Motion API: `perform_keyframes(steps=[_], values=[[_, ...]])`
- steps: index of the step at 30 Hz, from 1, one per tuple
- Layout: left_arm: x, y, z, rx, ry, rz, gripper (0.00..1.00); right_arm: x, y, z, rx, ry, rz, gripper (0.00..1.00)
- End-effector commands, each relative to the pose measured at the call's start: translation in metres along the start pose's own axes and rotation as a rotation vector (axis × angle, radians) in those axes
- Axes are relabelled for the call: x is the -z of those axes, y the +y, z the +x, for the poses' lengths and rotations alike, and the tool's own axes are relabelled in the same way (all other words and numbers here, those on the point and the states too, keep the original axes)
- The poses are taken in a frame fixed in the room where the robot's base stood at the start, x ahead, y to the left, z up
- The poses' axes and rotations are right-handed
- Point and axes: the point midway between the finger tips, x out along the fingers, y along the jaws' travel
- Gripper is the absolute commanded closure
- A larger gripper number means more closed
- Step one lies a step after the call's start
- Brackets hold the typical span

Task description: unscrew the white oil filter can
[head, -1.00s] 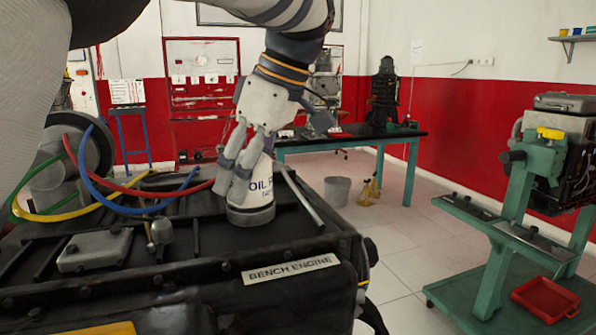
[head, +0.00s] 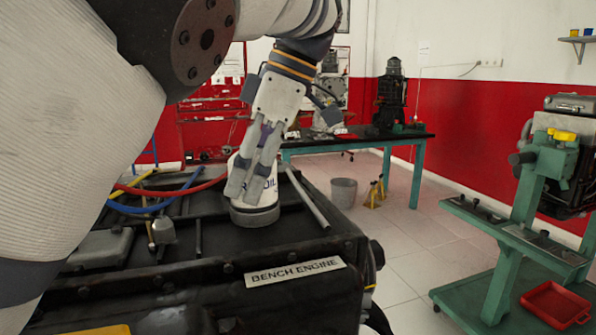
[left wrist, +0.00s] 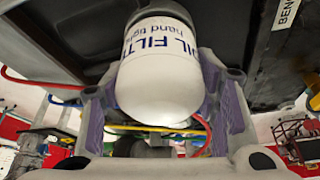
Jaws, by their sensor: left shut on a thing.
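The white oil filter can (head: 265,200) stands upright on top of the bench engine (head: 200,275), with a grey ring at its base. My left gripper (head: 255,185) comes down from above and is shut on the can, its fingers along the can's sides and hiding part of the lettering. In the left wrist view the white can (left wrist: 158,75) sits between the two purple-padded fingers, with blue lettering on it. My right gripper is not in view.
Red, blue and yellow hoses (head: 165,195) lie left of the can. A metal bar (head: 308,200) lies close on its right. A grey bucket (head: 344,192) stands on the floor behind, and a green engine stand (head: 515,230) is at right.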

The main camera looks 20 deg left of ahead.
Motion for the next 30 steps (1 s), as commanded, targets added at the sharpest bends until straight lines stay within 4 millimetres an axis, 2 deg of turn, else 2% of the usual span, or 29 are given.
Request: perform_keyframes(steps=[6,7,9,23,26,30], values=[[-0.003,0.0,0.003,0.009,-0.001,0.005,0.73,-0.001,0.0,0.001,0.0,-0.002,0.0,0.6],[-0.003,0.0,0.003,0.009,-0.001,0.005,0.39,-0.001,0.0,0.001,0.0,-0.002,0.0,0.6],[-0.002,0.0,0.003,0.008,-0.001,0.005,0.25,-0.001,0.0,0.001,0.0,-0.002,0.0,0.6],[0.0,0.0,0.001,-0.002,-0.001,0.01,0.25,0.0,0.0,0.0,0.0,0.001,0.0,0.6],[0.001,-0.002,-0.002,-0.041,-0.004,0.095,0.25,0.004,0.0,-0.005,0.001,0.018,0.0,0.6],[0.003,-0.003,-0.005,-0.178,-0.008,0.41,0.25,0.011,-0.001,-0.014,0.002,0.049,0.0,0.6]])
